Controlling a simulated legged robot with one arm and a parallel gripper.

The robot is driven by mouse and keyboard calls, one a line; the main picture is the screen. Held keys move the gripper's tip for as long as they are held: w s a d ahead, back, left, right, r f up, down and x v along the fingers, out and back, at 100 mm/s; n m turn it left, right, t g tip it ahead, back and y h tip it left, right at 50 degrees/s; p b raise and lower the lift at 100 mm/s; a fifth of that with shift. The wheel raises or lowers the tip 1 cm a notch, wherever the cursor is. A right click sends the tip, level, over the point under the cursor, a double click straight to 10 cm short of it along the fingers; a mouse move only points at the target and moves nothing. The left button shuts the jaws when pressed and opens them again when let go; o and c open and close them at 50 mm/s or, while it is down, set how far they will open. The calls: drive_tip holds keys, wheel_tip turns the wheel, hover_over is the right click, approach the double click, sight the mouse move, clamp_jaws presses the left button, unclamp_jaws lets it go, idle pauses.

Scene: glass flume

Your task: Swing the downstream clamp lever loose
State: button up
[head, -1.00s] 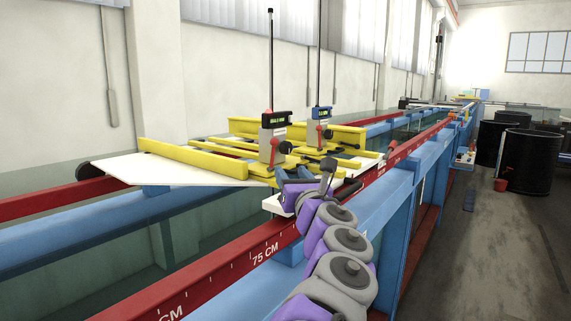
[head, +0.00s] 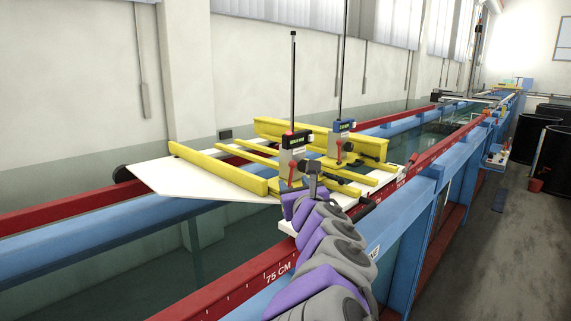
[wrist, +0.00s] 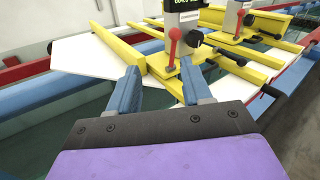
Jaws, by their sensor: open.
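A carriage with a white board (head: 190,182) and yellow bars spans the flume. In the wrist view, a red-knobbed lever (wrist: 174,40) and a black knob (wrist: 194,38) are at the nearer gauge. A black grip (wrist: 270,91) sticks out at the carriage's right edge; it also shows in the head view (head: 366,201). I cannot tell which is the downstream clamp lever. My gripper (wrist: 160,66) is open and empty, its blue fingers short of the nearer gauge.
The red rail (head: 250,283) marked 75 CM runs along the flume's near side, with a blue beam beside it. Black barrels (head: 535,138) stand on the floor at right. The aisle floor (head: 490,260) is clear nearby.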

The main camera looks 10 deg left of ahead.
approach(294, 166)
drive_tip(key=w+d, duration=0.1)
drive_tip(key=w, duration=0.1)
drive_tip(key=x, duration=0.3)
drive_tip(key=a+p+x, duration=0.1)
drive_tip(key=x, duration=0.6)
drive_tip(key=shift+s+a+f, duration=0.1)
drive_tip(key=shift+s+a, duration=0.05)
drive_tip(key=shift+a, duration=0.25)
drive_tip(key=shift+s+a, duration=0.2)
drive_tip(key=shift+a, duration=0.3)
drive_tip(key=shift+d, duration=0.95)
drive_tip(key=c, duration=0.6)
drive_tip(key=shift+a, duration=0.3)
clamp_jaws()
